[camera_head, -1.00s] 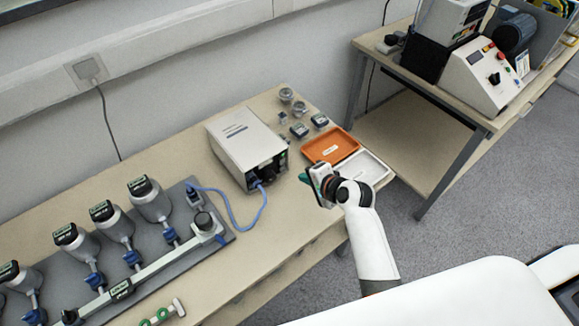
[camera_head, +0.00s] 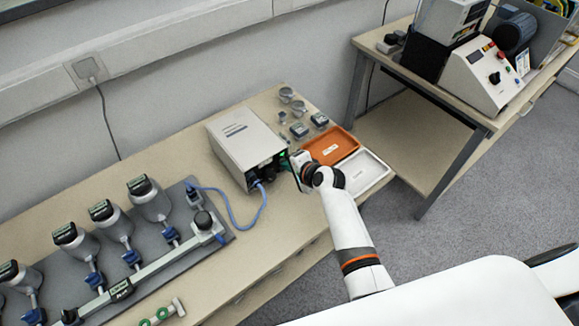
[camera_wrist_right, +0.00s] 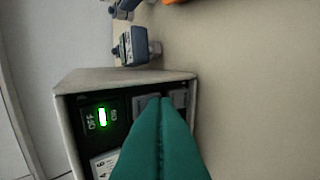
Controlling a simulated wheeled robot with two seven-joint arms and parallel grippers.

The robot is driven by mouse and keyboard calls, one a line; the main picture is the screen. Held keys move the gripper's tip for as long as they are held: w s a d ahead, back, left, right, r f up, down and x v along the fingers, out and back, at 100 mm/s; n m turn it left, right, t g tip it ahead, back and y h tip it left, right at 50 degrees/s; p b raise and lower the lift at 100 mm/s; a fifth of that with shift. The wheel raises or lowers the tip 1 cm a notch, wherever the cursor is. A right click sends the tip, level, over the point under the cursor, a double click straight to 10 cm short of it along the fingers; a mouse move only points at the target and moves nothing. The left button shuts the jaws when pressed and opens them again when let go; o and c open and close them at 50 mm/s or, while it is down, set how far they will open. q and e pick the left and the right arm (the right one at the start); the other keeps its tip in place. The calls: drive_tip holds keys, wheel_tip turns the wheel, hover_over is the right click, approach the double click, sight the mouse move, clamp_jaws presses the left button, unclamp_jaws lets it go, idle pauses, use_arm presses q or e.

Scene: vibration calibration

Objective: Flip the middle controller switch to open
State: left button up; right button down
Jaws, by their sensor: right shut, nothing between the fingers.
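The controller is a white box (camera_head: 238,138) on the near bench in the head view. Its dark front panel shows in the right wrist view, with a green-lit switch (camera_wrist_right: 102,117) between the words OFF and ON. My right gripper (camera_head: 290,164) is at the right side of the controller's front. In the right wrist view its green fingers (camera_wrist_right: 160,102) are shut together and empty, with their tips in front of the panel, to the right of the lit switch. They hide part of the panel. I cannot tell whether they touch it. My left gripper is out of view.
An orange tray (camera_head: 331,145) and a white tray (camera_head: 361,173) lie right of the controller, close to my right arm. Small sensors (camera_head: 299,130) stand behind them. A blue cable (camera_head: 262,208) runs left to a grey plate (camera_head: 215,242) with several devices.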

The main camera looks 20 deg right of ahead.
drive_tip(key=shift+f, duration=0.1)
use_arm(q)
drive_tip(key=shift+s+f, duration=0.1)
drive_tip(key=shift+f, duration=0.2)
